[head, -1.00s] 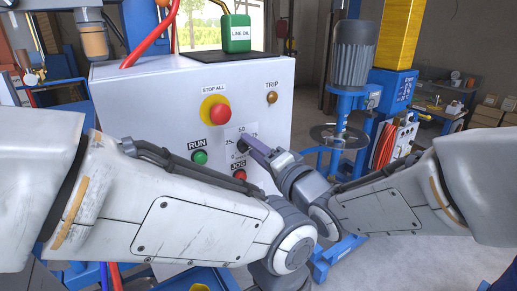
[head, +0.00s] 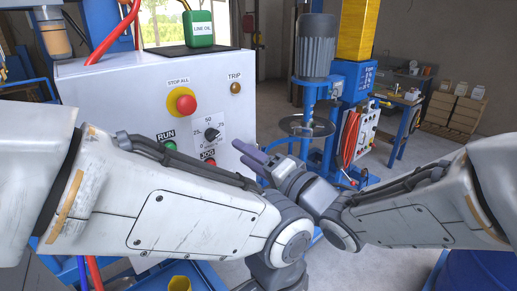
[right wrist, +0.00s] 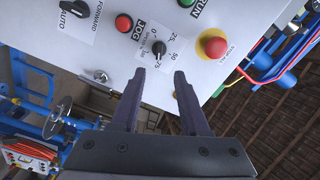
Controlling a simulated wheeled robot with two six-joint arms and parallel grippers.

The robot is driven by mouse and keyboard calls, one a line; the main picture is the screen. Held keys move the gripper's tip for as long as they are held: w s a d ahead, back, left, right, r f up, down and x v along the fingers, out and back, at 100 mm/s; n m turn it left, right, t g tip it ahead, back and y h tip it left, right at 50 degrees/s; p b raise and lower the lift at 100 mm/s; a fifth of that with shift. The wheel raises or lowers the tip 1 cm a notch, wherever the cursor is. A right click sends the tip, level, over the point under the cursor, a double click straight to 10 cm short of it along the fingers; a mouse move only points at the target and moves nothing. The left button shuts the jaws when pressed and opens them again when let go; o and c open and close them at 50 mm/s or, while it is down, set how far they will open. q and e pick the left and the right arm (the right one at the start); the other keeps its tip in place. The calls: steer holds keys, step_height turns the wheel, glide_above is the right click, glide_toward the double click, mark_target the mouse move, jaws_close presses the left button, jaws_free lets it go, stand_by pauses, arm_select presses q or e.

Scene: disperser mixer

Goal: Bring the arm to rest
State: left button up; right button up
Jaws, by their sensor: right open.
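My right gripper (head: 240,149) shows in the head view near the lower right edge of the white control cabinet (head: 110,95), with dark purple fingers. In the right wrist view its fingers (right wrist: 160,75) are apart with nothing between them. The speed dial (head: 211,134), a black knob on a white scale, lies left of the fingers in the head view. In the right wrist view the dial (right wrist: 158,47) is just beyond the fingertips, apart from them. My left arm crosses in front of the cabinet; its gripper is out of sight.
The cabinet carries a red stop button (head: 186,104), a green run button (head: 170,146), a red jog button (head: 209,162) and a trip lamp (head: 235,88). A green oil can (head: 201,30) stands on top. The blue mixer (head: 315,70) stands behind to the right.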

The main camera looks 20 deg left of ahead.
steer(key=shift+d, duration=0.35)
steer(key=w+d+f+t+h, duration=0.1)
steer(key=w+d+f+h, duration=0.35)
steer(key=d, duration=0.35)
steer(key=w+d+f+t+h, duration=0.1)
steer(key=w+d+f+h, duration=0.25)
steer(key=d+f, duration=0.3)
steer(key=s+d+f+n+g+h, duration=0.1)
steer(key=s+d+f+g+h, duration=0.35)
steer(key=d, duration=0.55)
steer(key=s+d+f+g+h, duration=0.2)
steer(key=s+d+f+h, duration=0.1)
steer(key=s+d+f, duration=0.5)
steer(key=s+a+r+n+g+b, duration=0.1)
steer(key=s+a+n+g, duration=0.1)
steer(key=s+a+n, duration=0.2)
steer(key=s+a+r+n+g+y+b, duration=0.1)
steer(key=s+a+r+n+g, duration=0.1)
steer(key=s+a, duration=0.4)
steer(key=s+n, duration=0.1)
steer(key=s, duration=0.4)
steer(key=shift+a+n+g, duration=0.35)
steer(key=shift+a+n, duration=0.05)
